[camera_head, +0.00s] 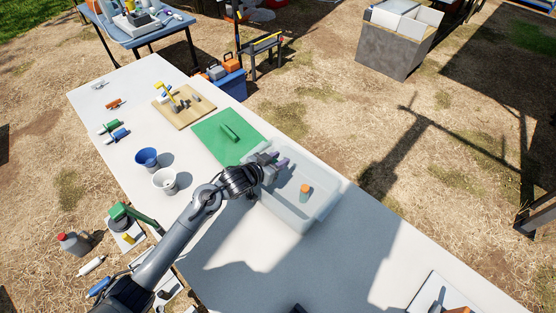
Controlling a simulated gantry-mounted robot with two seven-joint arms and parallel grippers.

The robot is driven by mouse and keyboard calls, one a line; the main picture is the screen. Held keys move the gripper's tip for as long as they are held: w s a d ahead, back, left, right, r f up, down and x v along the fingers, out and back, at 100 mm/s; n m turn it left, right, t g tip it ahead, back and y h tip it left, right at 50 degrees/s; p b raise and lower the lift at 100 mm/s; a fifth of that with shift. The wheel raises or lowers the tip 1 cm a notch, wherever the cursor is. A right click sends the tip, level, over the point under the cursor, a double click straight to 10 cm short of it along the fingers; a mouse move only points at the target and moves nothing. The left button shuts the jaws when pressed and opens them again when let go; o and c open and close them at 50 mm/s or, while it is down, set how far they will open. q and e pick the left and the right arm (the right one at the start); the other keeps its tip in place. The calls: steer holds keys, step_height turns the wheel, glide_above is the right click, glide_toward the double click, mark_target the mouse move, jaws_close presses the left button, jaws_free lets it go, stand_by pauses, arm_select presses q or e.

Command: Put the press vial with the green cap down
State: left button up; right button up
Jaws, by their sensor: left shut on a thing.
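My left gripper (276,164) is over the upper left part of a clear white tray (325,218) on the table. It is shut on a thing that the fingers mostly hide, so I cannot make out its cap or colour. A small vial (304,191) with an orange top and greenish body stands in the tray, to the right of the gripper and apart from it. No green cap can be made out clearly. My right gripper does not show.
A green mat (206,142) with a green piece (228,132) on it lies behind the tray. Blue (147,158) and white (165,181) cups stand to the left. A green lever device (126,216) is near the left edge. The white table (300,268) is clear in front of the tray.

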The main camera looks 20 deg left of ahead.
arm_select(q)
steer(key=shift+f, duration=0.6)
steer(key=o, duration=0.9)
steer(key=shift+f, duration=0.1)
steer(key=shift+o, duration=0.7)
steer(key=shift+f, duration=0.15)
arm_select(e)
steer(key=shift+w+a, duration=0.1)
arm_select(q)
steer(key=shift+r, duration=0.45)
steer(key=p+v, duration=0.1)
steer(key=v, duration=0.3)
steer(key=p+v, duration=0.1)
steer(key=v, duration=0.3)
steer(key=p+v, duration=0.1)
steer(key=v, duration=0.3)
steer(key=shift+r, duration=0.45)
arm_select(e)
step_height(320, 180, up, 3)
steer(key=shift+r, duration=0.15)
arm_select(q)
steer(key=shift+r, duration=0.1)
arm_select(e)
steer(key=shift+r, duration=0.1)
